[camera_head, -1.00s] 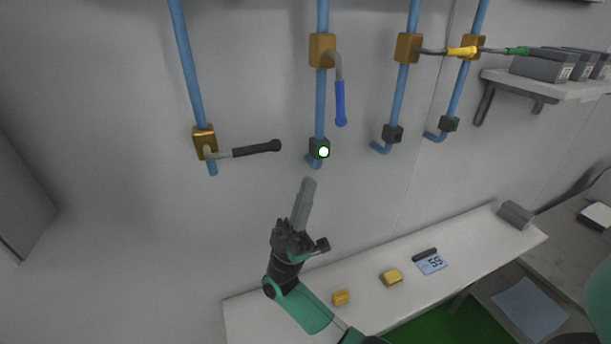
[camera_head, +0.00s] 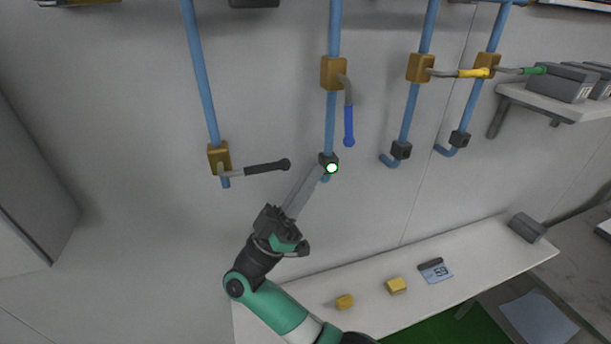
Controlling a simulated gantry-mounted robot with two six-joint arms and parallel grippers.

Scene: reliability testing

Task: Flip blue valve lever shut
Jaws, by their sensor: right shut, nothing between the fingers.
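The blue valve lever (camera_head: 348,124) hangs down from a brass valve body (camera_head: 334,73) on a vertical blue pipe. It lies roughly along the pipe, just to its right. Below it on the same pipe is a dark box with a lit green-white light (camera_head: 331,168). My right gripper (camera_head: 317,172) is shut and empty, its long grey fingers pointing up and right. The fingertips are at the left of the lit box in the picture, below the blue lever and apart from it; whether they touch the box I cannot tell. My left gripper is not in view.
A black lever (camera_head: 266,168) sticks out to the right on the left pipe, close to my fingers. A yellow lever (camera_head: 474,73) and a green lever (camera_head: 533,70) point right. A shelf (camera_head: 560,105) with grey boxes is at right. A white bench (camera_head: 430,298) with yellow blocks lies below.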

